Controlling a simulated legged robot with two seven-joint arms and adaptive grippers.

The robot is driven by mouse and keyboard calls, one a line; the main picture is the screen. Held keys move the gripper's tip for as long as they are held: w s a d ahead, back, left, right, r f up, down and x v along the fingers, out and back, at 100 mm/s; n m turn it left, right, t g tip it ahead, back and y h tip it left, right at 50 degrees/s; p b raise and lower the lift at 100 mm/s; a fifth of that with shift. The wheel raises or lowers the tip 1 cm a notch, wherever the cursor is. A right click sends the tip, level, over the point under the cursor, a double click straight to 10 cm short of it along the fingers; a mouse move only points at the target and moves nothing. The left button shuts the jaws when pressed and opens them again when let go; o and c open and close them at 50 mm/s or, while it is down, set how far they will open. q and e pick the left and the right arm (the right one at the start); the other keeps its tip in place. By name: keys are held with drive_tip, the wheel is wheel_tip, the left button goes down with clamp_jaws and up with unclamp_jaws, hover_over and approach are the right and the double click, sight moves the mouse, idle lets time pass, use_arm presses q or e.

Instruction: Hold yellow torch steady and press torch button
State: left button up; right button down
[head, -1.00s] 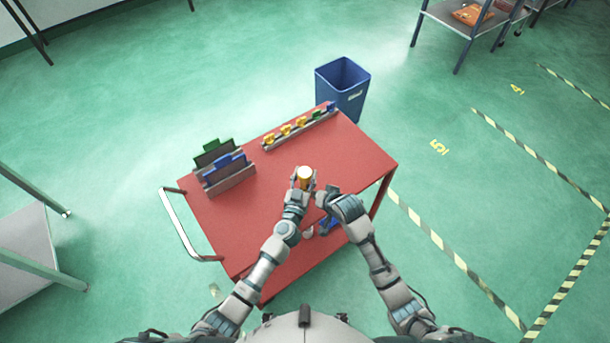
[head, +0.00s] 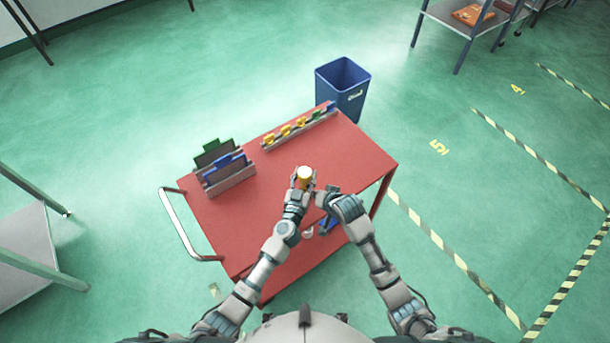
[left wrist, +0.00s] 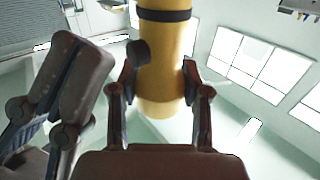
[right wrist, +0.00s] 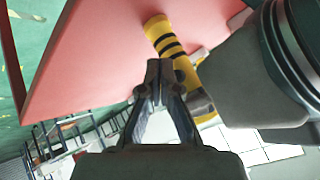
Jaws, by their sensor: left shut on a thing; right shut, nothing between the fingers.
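The yellow torch (head: 305,175) stands out of the top of my left gripper (head: 302,183) in the head view, its pale end facing up toward the camera. In the left wrist view the torch (left wrist: 162,60) is a yellow cylinder with a black band and a dark round button (left wrist: 138,53) on its side. The left fingers (left wrist: 158,95) are shut on it from both sides. In the right wrist view the torch (right wrist: 160,28) shows black bands. My right gripper (right wrist: 153,70) is shut and empty, close to the torch; whether it touches cannot be told.
The red cart (head: 340,155) is below both grippers. A rack with yellow, green and blue pieces (head: 300,127) lies along its far edge. A holder with green and blue boards (head: 225,168) stands at its left. A blue bin (head: 345,85) stands behind the cart.

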drive_tip(key=shift+a, duration=0.1)
idle(0.3)
drive_tip(key=shift+w+a, duration=0.2)
drive_tip(key=shift+w, duration=0.1)
drive_tip(key=shift+w+a, duration=0.2)
drive_tip(key=shift+w, duration=0.05)
idle(0.5)
drive_tip(key=shift+s+d, duration=0.5)
drive_tip(key=shift+s, duration=0.1)
drive_tip(key=s+d, duration=0.3)
drive_tip(key=s, duration=0.2)
drive_tip(key=shift+d, duration=0.3)
idle(0.3)
